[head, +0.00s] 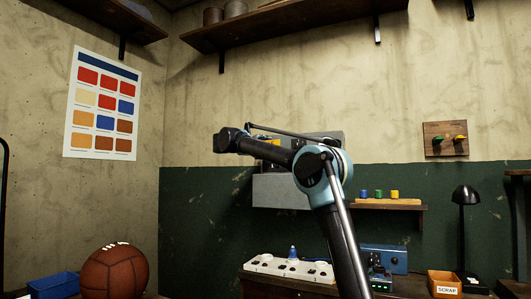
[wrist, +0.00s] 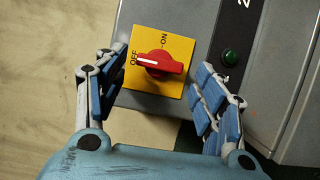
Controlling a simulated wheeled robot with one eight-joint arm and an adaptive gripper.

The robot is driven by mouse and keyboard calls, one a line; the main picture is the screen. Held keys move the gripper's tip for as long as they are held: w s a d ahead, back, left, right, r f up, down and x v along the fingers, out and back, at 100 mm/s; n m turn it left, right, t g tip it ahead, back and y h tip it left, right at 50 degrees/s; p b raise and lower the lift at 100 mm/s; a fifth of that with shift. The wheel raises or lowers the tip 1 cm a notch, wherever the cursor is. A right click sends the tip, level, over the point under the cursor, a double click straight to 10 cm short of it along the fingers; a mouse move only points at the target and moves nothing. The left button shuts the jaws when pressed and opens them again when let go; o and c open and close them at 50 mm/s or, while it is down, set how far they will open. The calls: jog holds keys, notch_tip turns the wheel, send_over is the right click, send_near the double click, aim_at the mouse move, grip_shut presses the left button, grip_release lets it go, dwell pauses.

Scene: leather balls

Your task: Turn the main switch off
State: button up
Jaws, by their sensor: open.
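The main switch is a red rotary knob (wrist: 160,64) on a yellow plate (wrist: 162,88), fixed to a grey panel (wrist: 205,25). The plate reads OFF at its left and ON at its upper edge in the wrist view. The white mark on the knob is at its left end, towards OFF. My gripper (wrist: 162,59) is open, with one blue-padded finger on each side of the plate. Gaps show between both fingers and the knob. In the head view my arm partly covers the panel (head: 325,138), and the gripper's fingers cannot be made out.
A green round light or button (wrist: 230,56) sits on the panel's dark strip, right of the fingers. A small shelf (head: 395,206) with coloured pieces is right of my arm. A bench below carries a white strip (head: 270,266), a blue box (head: 385,259) and a black lamp (head: 466,197).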

jog(key=v, duration=1.1)
jog(key=shift+a, duration=0.3)
jog(key=shift+s+f, duration=0.1)
jog(key=shift+s, duration=0.1)
